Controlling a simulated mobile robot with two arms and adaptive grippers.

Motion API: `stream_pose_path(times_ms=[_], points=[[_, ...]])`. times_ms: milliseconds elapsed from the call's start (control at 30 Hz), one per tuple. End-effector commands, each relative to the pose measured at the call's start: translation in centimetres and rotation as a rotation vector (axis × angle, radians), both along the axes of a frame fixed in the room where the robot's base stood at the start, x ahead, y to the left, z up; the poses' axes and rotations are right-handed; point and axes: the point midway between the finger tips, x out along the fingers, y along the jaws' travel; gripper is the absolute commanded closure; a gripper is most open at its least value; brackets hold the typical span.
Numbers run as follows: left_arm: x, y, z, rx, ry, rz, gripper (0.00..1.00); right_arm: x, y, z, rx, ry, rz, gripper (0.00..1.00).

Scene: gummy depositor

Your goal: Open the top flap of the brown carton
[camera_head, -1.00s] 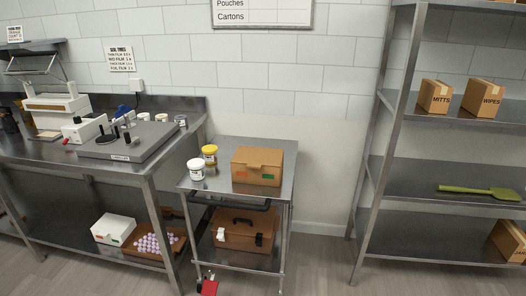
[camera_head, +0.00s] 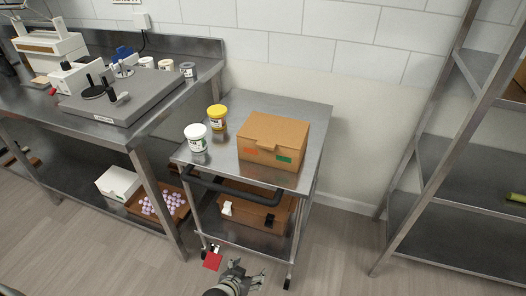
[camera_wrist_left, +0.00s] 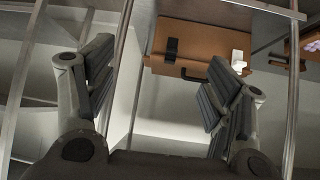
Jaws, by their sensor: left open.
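The brown carton (camera_head: 272,140) stands on the top of the steel cart (camera_head: 313,118). Its top flap (camera_head: 277,128) lies flat, with a tab folded over the front edge. An orange and a green label show on its front. My left gripper (camera_head: 248,272) is low in front of the cart, below and apart from the carton. In the left wrist view its fingers (camera_wrist_left: 158,85) are spread wide with nothing between them. That view looks toward a brown case (camera_wrist_left: 198,52) on the cart's lower shelf, and the carton is not in it. My right gripper is not in view.
A white jar (camera_head: 196,138) and a yellow-lidded jar (camera_head: 217,117) stand left of the carton. The cart's black handle (camera_head: 235,190) runs along its front. A steel bench (camera_head: 140,120) is at left and a shelf rack (camera_head: 440,160) at right.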

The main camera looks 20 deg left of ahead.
Motion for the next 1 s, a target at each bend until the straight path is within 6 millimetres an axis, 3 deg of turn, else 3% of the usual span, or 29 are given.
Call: stream_pose_path(times_ms=[33,133,300,433,500,600,767,1000], points=[[3.0,0.0,4.1,-0.013,-0.093,0.01,0.25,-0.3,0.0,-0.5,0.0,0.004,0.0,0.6],[6.8,0.3,11.8,-0.03,-0.246,0.024,0.25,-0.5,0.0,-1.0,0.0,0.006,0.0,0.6],[10.0,1.2,22.4,-0.045,-0.458,0.047,0.25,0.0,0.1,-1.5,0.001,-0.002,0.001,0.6],[11.9,2.0,28.7,-0.056,-0.629,0.077,0.25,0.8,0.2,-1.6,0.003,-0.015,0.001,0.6],[12.5,2.4,30.9,-0.058,-0.695,0.091,0.25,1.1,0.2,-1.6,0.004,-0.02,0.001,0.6],[13.1,2.6,32.3,-0.06,-0.741,0.102,0.25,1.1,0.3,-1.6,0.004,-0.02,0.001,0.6],[14.8,2.6,32.6,-0.061,-0.749,0.104,0.25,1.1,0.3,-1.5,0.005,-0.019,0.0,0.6],[19.3,2.4,32.6,-0.061,-0.748,0.103,0.25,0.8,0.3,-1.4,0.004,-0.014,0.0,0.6]])
